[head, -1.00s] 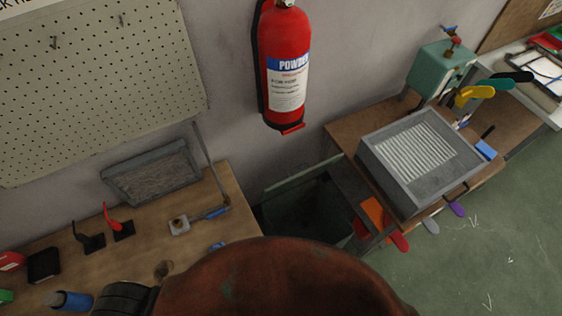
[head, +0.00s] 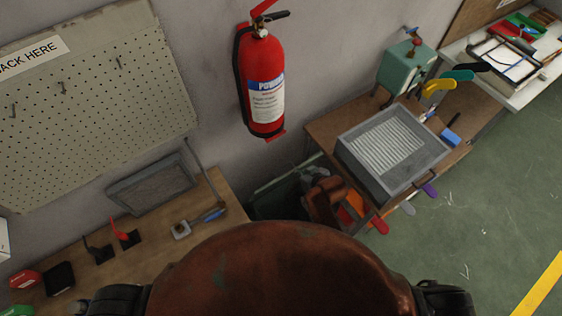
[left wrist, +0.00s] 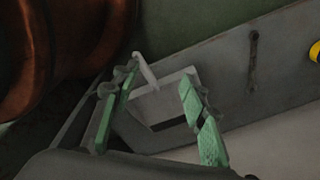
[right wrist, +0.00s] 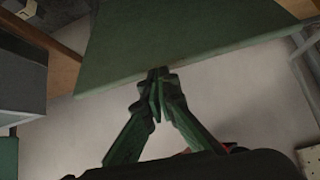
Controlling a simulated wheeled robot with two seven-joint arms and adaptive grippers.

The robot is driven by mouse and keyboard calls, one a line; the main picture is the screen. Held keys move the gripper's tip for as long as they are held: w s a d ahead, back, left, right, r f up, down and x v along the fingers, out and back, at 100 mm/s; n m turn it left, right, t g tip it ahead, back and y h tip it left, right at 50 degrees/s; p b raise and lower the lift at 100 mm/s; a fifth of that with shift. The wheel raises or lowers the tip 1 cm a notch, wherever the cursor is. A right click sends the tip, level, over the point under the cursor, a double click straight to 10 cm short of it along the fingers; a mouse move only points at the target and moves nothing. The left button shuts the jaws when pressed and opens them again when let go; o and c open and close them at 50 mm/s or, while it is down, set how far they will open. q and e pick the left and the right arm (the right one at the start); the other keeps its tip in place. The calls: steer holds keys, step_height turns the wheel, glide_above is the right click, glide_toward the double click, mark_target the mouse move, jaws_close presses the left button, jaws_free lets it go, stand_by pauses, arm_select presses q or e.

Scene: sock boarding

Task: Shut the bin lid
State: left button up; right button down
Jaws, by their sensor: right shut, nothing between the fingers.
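The dark green bin (head: 268,203) stands on the floor between the two tables, partly hidden by my body and right arm. Its lid (head: 287,183) appears as a raised green panel on the wall side. My right gripper (head: 308,173) is over the bin by the lid; in the right wrist view its closed, empty fingertips (right wrist: 158,76) are at the edge of a flat green panel, apparently the lid (right wrist: 185,38). I cannot tell whether they touch. My left gripper (left wrist: 160,105) is open and empty in the left wrist view and out of sight in the head view.
A workbench (head: 150,238) with small tools is on the left. A wooden table (head: 330,130) with a grey slatted box (head: 392,150) stands close to the bin on the right. A red fire extinguisher (head: 262,85) hangs above the bin. Green floor (head: 500,190) is free at right.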

mark_target(281, 168)
steer(key=shift+n+y, duration=0.3)
steer(key=shift+n, duration=0.1)
steer(key=a+r, duration=0.1)
steer(key=w+a+r, duration=0.1)
steer(key=a+r, duration=0.1)
steer(key=shift+w+r, duration=0.1)
steer(key=shift+w, duration=0.05)
steer(key=shift+w+a, duration=0.75)
steer(key=shift+a, duration=0.35)
steer(key=shift+t, duration=0.3)
steer(key=w+f, duration=0.1)
steer(key=f, duration=0.1)
steer(key=w+a+f+p, duration=0.1)
steer(key=f, duration=0.2)
steer(key=w+a+f, duration=0.1)
steer(key=f, duration=0.2)
steer(key=shift+p, duration=0.4)
arm_select(q)
steer(key=shift+w+a+r, duration=0.1)
steer(key=shift+w+r, duration=0.3)
steer(key=shift+r, duration=0.2)
steer(key=shift+w+r, duration=0.35)
steer(key=shift+r, duration=0.25)
arm_select(e)
steer(key=shift+f, duration=0.2)
steer(key=shift+a, duration=0.1)
